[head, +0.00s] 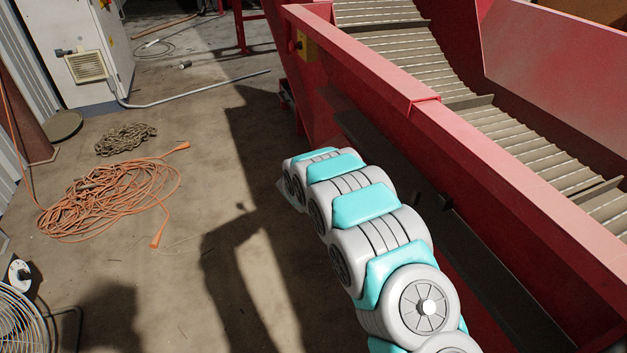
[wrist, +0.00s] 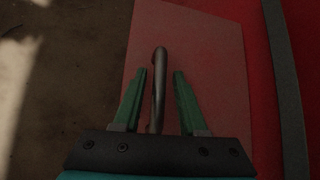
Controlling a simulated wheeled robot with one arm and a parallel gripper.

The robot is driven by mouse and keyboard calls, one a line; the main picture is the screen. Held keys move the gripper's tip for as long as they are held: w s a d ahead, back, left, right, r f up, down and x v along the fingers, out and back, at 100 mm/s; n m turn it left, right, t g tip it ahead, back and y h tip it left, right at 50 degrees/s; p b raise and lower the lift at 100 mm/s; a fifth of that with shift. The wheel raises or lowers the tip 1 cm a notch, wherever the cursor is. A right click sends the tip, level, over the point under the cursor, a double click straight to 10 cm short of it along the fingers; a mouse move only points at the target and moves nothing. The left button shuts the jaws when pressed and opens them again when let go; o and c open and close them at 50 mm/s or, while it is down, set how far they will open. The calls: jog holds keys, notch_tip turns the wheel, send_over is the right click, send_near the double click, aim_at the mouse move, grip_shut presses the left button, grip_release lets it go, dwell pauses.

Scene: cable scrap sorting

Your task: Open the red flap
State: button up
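The red flap (wrist: 212,55) fills the middle of the wrist view as a flat, dull red panel. A dark metal bar handle (wrist: 159,62) with a bent end stands out from it. My gripper (wrist: 161,73) is open, with one green finger on each side of the handle. In the head view my arm reaches down along the red machine (head: 480,165), and neither my gripper nor the flap can be made out there.
A dark strip (wrist: 285,85) runs right of the flap. A conveyor belt (head: 500,120) lies inside the machine. An orange cable (head: 100,200), a chain (head: 125,138) and a fan (head: 20,325) are on the floor at left. Concrete floor (head: 200,150) beside the machine is mostly clear.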

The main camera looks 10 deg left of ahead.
jog(key=shift+o, duration=0.4)
jog(key=shift+f, duration=0.1)
jog(key=shift+d, duration=0.1)
jog(key=shift+s+r, duration=0.25)
jog(key=shift+s, duration=0.25)
jog(key=b+v, duration=0.1)
jog(key=v, duration=0.5)
jog(key=shift+s+r, duration=0.25)
jog(key=shift+r, duration=0.05)
